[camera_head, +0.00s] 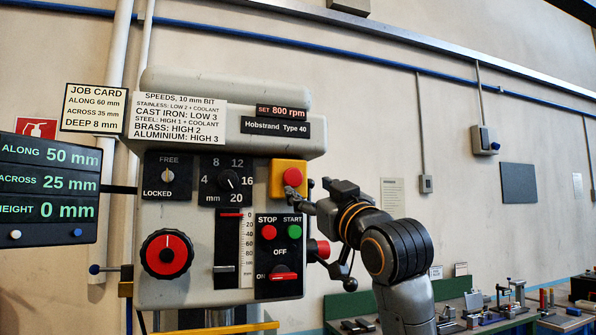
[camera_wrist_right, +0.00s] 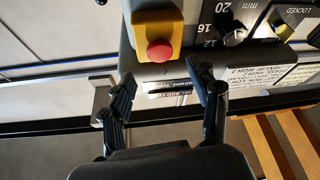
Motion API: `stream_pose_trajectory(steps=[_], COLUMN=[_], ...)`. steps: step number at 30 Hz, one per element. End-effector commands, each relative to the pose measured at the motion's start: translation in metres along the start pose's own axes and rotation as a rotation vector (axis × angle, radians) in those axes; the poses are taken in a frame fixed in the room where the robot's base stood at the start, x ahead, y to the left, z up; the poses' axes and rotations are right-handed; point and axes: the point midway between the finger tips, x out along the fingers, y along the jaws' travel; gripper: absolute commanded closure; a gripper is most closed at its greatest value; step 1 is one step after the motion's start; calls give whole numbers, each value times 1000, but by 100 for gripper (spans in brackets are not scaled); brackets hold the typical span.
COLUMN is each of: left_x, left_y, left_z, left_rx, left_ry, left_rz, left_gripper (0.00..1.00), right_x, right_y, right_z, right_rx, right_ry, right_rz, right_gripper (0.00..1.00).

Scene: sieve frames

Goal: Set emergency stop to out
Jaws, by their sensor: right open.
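The emergency stop is a red round button (camera_head: 292,177) on a yellow box (camera_head: 278,190) at the right of the grey drill press head. In the right wrist view the red button (camera_wrist_right: 160,51) sits on its yellow box (camera_wrist_right: 155,18), just beyond the fingertips. My right gripper (camera_head: 305,195) is close to the button, at its lower right in the head view. Its two fingers (camera_wrist_right: 163,78) are apart with nothing between them. Whether the button is in or out is hard to tell. My left gripper is in neither view.
Below the box is a panel (camera_head: 280,257) with red STOP and green START buttons and an OFF/ON switch. A readout (camera_head: 50,187) stands far left; a bench (camera_head: 460,320) is at right.

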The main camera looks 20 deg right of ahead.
Motion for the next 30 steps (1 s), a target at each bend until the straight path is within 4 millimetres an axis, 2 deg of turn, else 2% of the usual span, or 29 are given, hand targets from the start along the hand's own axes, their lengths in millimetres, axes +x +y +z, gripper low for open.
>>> stream_pose_trajectory(steps=[1,3,9,15,22,23,30], left_x=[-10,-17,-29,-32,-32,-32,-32], left_y=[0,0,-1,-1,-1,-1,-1], left_z=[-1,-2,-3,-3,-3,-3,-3], left_rx=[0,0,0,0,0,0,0], left_ry=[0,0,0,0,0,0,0], left_rz=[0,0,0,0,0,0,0], left_gripper=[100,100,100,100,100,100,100], right_x=[14,27,55,65,65,65,65], right_y=[0,1,0,0,0,0,0], right_z=[-4,-4,-2,0,0,0,0], right_rx=[1,1,1,0,0,0,0], right_ry=[-4,-3,-1,0,1,1,0], right_rz=[-2,-1,-1,0,0,0,0], right_gripper=[39,39,39,39,39,41,90])
